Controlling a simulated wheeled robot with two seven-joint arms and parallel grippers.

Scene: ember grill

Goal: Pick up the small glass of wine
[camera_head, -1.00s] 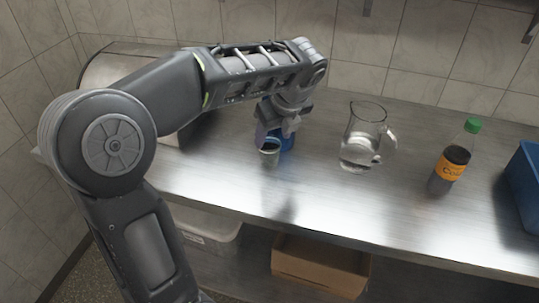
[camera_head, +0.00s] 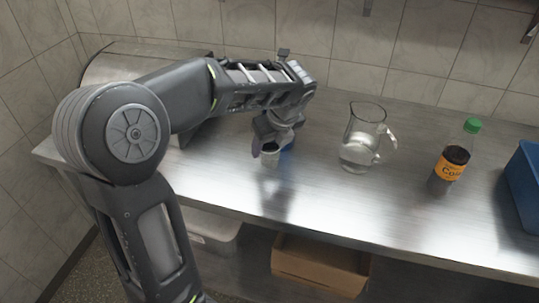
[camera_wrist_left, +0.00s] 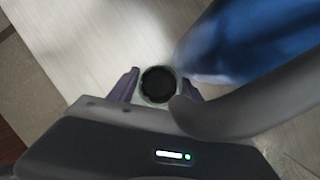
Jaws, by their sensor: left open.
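The small glass (camera_head: 270,159) stands on the steel counter below my left gripper, its upper part partly hidden by the gripper. In the left wrist view the glass (camera_wrist_left: 158,85) is seen from above as a round rim with dark liquid inside. My left gripper (camera_head: 270,149) points down over it and is open. In the wrist view the two fingers lie on either side of the glass; whether they touch it I cannot tell. My right gripper is in no view.
A blue object (camera_head: 289,146) stands close behind the glass, mostly hidden, and looks large in the wrist view (camera_wrist_left: 250,40). A glass jug (camera_head: 362,140), a cola bottle (camera_head: 452,162) and a blue crate (camera_head: 527,185) stand to the right. The counter's front (camera_head: 320,210) is clear.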

